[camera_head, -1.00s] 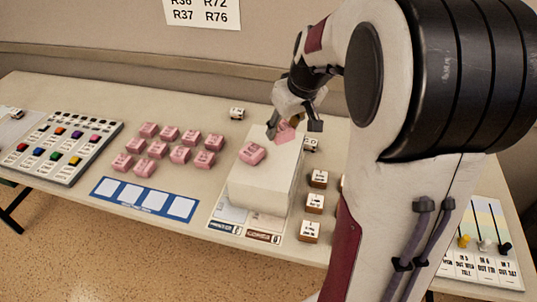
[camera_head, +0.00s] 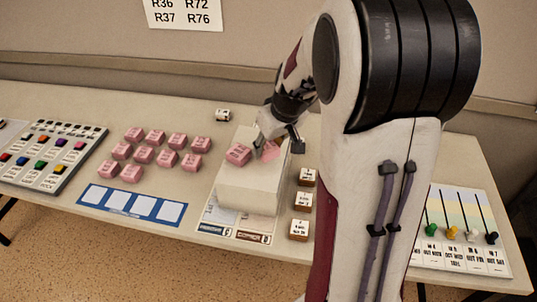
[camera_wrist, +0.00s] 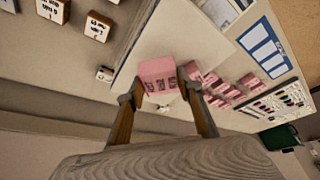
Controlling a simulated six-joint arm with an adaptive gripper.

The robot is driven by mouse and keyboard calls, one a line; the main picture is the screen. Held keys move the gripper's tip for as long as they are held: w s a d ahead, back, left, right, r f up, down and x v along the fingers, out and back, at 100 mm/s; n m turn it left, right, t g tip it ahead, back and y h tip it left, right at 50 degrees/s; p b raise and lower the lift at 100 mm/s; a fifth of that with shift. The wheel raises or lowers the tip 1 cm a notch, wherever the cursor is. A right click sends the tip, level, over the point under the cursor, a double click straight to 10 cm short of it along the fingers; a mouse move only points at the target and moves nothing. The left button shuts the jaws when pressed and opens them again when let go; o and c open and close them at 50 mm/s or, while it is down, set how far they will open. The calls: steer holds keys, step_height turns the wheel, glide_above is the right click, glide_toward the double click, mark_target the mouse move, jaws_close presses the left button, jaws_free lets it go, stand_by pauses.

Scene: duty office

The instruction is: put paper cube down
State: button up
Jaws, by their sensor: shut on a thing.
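My gripper (camera_head: 275,147) is shut on a pink cube (camera_head: 272,152) over the far right part of a large white block (camera_head: 247,190). In the wrist view, the fingertips (camera_wrist: 158,92) sit on either side of the pink cube (camera_wrist: 160,72), which has dark marks on its face. Whether the held cube touches the block's top cannot be told. Another pink cube (camera_head: 238,154) rests on the block, left of the held one. No thing here is clearly labelled as the paper cube.
Several pink cubes (camera_head: 143,155) stand left of the block, behind a blue card (camera_head: 132,203) with white squares. Brown-and-white cubes (camera_head: 302,201) stand to the right. A small white cube (camera_head: 222,115) stands behind. A button panel (camera_head: 50,155) and a slider panel (camera_head: 462,232) lie farther out.

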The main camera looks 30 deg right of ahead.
mark_target(268, 155)
steer(key=shift+f, duration=1.85)
steer(key=shift+f, duration=0.15)
steer(key=o, duration=1.1)
steer(key=shift+v, duration=1.15)
steer(key=v, duration=1)
